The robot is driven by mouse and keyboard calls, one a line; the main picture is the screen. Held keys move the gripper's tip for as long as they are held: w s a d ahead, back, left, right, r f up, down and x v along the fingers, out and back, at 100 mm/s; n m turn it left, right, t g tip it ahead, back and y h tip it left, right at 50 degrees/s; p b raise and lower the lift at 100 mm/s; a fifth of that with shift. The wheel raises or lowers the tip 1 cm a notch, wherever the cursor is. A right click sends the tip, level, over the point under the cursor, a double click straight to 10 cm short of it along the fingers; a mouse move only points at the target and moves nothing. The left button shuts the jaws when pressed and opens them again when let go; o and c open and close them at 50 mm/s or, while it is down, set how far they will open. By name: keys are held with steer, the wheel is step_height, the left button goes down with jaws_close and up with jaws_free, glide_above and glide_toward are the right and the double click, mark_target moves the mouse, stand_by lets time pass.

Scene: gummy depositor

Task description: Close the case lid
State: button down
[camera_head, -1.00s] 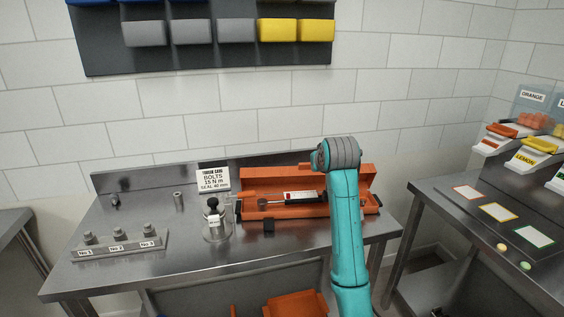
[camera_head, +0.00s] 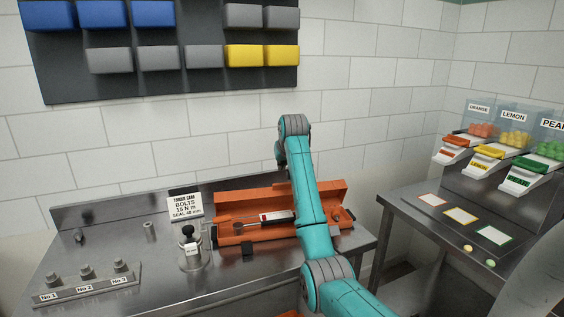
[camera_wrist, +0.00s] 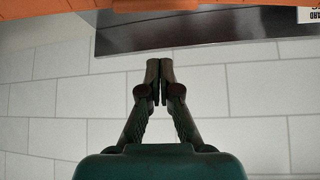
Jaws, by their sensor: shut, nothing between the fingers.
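The orange case (camera_head: 229,238) sits on the metal bench, open, with its lid (camera_head: 236,196) standing up along the back. A torque wrench with a white and red label (camera_head: 277,216) lies inside it. My teal arm crosses in front of the case's right part and hides some of it. My gripper (camera_wrist: 159,72) is shut and empty in the wrist view, its fingertips near the back edge of the bench (camera_wrist: 190,32). An orange strip (camera_wrist: 45,10), seemingly the lid, runs along the top of that view. In the head view the fingertips cannot be made out.
A tiled wall rises close behind. Candy dispensers (camera_head: 486,156) stand on the right table.

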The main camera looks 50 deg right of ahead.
steer(key=x, duration=0.4)
steer(key=shift+f, duration=0.25)
steer(key=shift+s+a+f, duration=0.25)
steer(key=shift+s+a, duration=0.35)
steer(key=shift+s, duration=0.1)
steer(key=shift+s+a+f, duration=0.3)
steer(key=shift+s+a, duration=0.25)
steer(key=shift+s, duration=0.1)
